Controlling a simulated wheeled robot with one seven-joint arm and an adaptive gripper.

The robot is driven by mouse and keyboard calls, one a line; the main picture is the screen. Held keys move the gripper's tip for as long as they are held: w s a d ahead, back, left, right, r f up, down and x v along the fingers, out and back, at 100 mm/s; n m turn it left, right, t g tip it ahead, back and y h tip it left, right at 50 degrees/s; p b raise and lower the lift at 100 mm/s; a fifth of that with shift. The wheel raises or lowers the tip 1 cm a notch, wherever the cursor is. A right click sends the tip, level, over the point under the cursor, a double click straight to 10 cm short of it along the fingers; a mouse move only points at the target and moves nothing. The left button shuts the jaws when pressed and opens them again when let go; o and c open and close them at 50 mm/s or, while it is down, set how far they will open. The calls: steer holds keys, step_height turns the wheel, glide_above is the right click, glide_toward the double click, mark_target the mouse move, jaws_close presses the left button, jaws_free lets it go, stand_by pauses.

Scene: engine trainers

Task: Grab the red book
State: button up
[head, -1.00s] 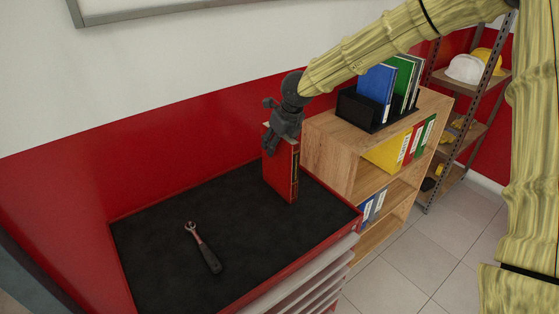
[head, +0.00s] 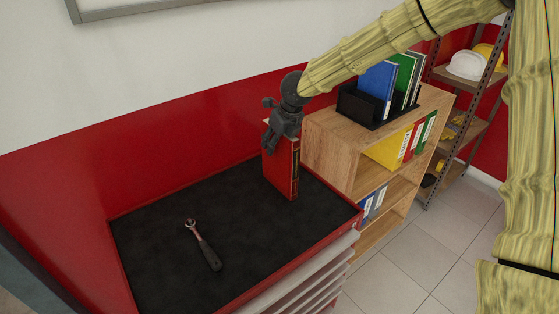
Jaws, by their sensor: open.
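The red book (head: 282,172) stands upright on the black top of the red tool cabinet (head: 160,245), near its back right corner. Its dark-lettered spine faces to the right. My gripper (head: 271,142) is at the book's upper end, with its fingers pointing down. The fingers are open; one shows over the book's upper left edge. The far finger is hidden, so I cannot tell whether either touches the book.
A ratchet wrench (head: 203,246) lies on the cabinet top in front of the book. A wooden shelf (head: 330,155) with binders stands close to the right, with a black file holder (head: 362,112) on it. The cabinet top's left side is clear.

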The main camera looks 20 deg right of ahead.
steer(key=shift+f, duration=0.1)
jaws_close()
steer(key=shift+w, duration=0.1)
stand_by(0.4)
